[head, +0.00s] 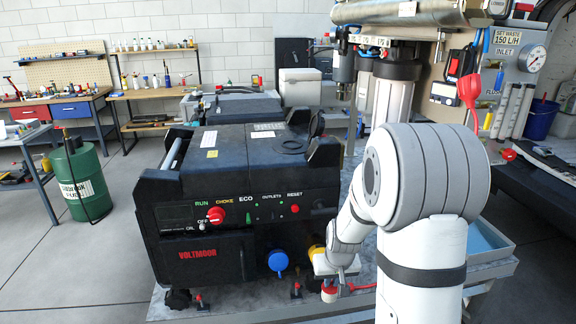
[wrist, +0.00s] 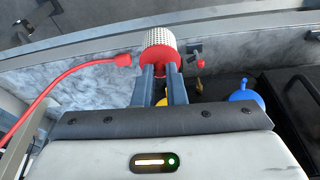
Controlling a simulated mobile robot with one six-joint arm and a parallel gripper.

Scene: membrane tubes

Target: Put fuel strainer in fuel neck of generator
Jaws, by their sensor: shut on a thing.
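The fuel strainer, a white perforated cylinder with a red collar (wrist: 160,38), is between my gripper's (wrist: 160,80) two grey fingers, which are shut on the red part. In the head view the strainer (head: 329,293) shows small and low, beside the generator's lower right front, with my gripper (head: 328,276) just above it. The generator (head: 235,205) is a black box marked VOLTMOOR with a control panel. A dark round ring (head: 290,145) on its top right may be the fuel neck; its opening is not clear. An upright dark piece (head: 316,125) stands beside the ring.
A blue cap (head: 278,261) and a yellow part (head: 317,252) sit on the generator's front. A red curved hose or cord (wrist: 55,78) lies left of the strainer in the wrist view. Filter housings (head: 392,95) stand behind my arm. The generator's top is mostly clear.

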